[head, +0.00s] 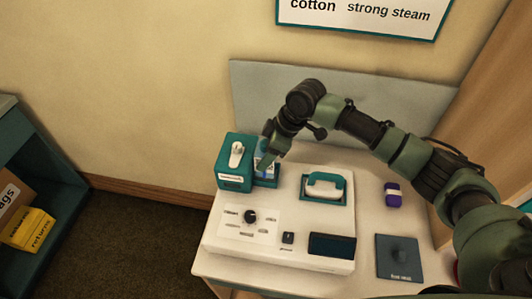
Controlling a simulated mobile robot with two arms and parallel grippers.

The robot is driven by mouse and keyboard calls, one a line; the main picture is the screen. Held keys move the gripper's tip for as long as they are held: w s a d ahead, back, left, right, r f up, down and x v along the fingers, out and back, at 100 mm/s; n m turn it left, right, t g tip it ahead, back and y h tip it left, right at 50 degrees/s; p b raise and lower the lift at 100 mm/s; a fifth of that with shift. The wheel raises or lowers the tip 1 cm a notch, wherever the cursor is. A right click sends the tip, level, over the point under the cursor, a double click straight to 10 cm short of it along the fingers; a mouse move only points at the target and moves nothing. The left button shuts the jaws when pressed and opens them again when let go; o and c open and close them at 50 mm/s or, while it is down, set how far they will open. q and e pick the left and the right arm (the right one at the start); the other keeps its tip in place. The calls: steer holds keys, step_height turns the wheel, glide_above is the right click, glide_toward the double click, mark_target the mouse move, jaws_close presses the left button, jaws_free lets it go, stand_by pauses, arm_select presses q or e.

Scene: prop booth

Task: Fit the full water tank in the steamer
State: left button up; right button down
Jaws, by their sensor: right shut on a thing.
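The steamer (290,215) is a white unit on the table, with a dial (249,216) and a dark panel on its front. A teal tank (232,178) with a white top piece and a white label stands at its back left. My right gripper (266,160) is just right of that tank, shut on a bluish clear tank (262,168) over a teal base. The arm hides part of this tank, so I cannot tell whether it is seated. My left gripper is not in view.
A sign (362,14) reads "cotton strong steam". A shelf with a yellow returns box (29,230) stands at left.

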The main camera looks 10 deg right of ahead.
steer(key=shift+f, duration=0.15)
steer(key=shift+f, duration=0.7)
steer(key=shift+f, duration=0.6)
stand_by(0.5)
steer(key=shift+c, duration=2.4)
jaws_free()
steer(key=shift+b, duration=0.3)
steer(key=b+v, duration=0.1)
steer(key=v, duration=0.6)
steer(key=shift+d+r+b, duration=0.15)
steer(key=shift+r+b, duration=0.2)
